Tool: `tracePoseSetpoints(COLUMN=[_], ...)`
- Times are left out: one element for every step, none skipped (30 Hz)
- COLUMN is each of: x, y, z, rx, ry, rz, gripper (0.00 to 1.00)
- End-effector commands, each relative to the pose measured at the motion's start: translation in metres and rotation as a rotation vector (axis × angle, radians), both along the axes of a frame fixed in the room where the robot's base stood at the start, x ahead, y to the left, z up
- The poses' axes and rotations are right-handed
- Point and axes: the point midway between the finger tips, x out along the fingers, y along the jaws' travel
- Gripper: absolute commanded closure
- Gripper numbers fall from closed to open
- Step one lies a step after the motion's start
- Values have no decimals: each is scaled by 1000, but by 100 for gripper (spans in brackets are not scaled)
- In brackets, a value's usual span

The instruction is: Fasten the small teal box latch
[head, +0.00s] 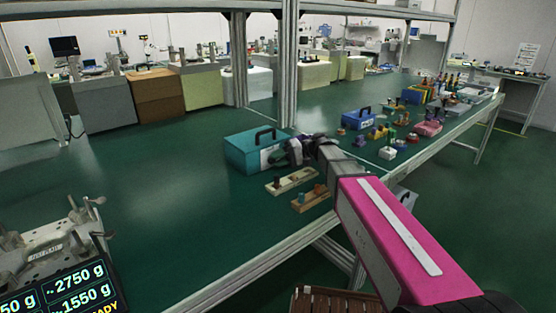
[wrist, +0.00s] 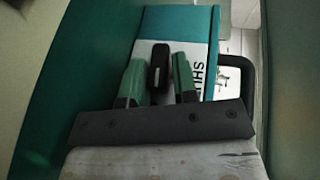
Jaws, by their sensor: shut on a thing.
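The teal box (head: 242,156) stands on the green table left of my gripper (head: 282,157), with a black handle (head: 265,133) on its lid. In the wrist view, the teal box (wrist: 178,22) fills the upper middle, with a white label (wrist: 199,60) whose letters are partly covered. My gripper (wrist: 158,80) has its green fingertips on either side of a short black latch piece (wrist: 160,62), and it is shut on this piece. The head view hides the latch behind my gripper, and I cannot tell whether the latch is fastened.
Two wooden strips with pegs (head: 292,180) (head: 312,198) lie in front of the box. A blue box (head: 357,118) and several small coloured parts stand farther right. The table left of the teal box is clear.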

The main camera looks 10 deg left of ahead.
Motion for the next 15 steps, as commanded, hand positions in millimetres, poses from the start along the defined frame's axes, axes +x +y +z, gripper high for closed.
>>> tracePoseSetpoints(x=[0, 0, 0, 0, 0, 0, 0, 0, 0, 0, 0, 0, 0, 0, 1], y=[0, 0, 0, -1, -1, -1, 0, 0, 0, 0, 0, 0, 0, -1, -2], z=[-1, -1, -1, -1, -1, -1, 0, 0, 0, 0, 0, 0, 0, 0, 0], rx=[-2, -2, -2, -2, -2, -2, -2, -2, -1, -1, -1, -1, -1, -1, -1], ry=[0, 0, 0, 0, 0, 0, 0, 1, 0, 0, 0, 0, 0, 0, 0], rz=[1, 1, 1, 1, 1, 1, 1, 1, 0, 0, 0, 0, 0, 0, 0], gripper=[97, 97, 97, 70, 60, 55, 55, 55, 55, 55, 55, 55, 55, 55, 55])
